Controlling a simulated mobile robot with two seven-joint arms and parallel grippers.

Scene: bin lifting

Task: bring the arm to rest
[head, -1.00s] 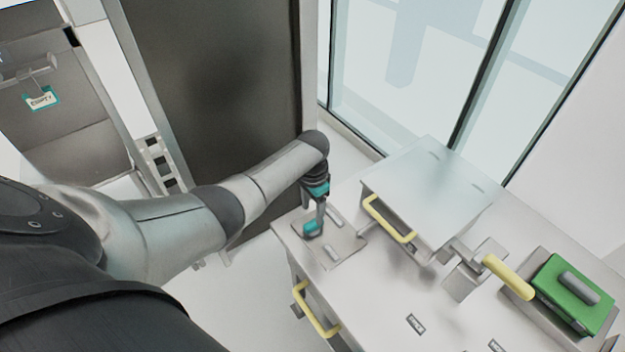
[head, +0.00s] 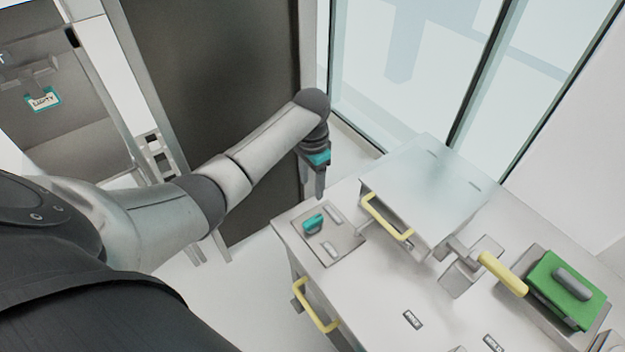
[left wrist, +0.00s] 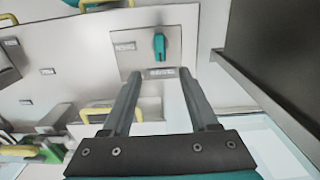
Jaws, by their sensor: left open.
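My left arm reaches in from the left in the head view. My left gripper (head: 320,184) points down above the far left corner of the white worktop, apart from it. In the left wrist view its two fingers (left wrist: 158,110) stand apart with nothing between them. Beyond the fingertips is a grey plate with a teal knob (left wrist: 159,46), clear of the fingers. The teal knob (head: 313,223) also shows in the head view, below the gripper. My right gripper is in neither view.
The worktop (head: 375,290) carries a box with a yellow handle (head: 387,216), a yellow lever (head: 503,273) and a green block (head: 566,290). A yellow drawer handle (head: 314,306) juts from the front. A dark panel (head: 215,90) stands behind my arm, and glass (head: 400,60) is at the back.

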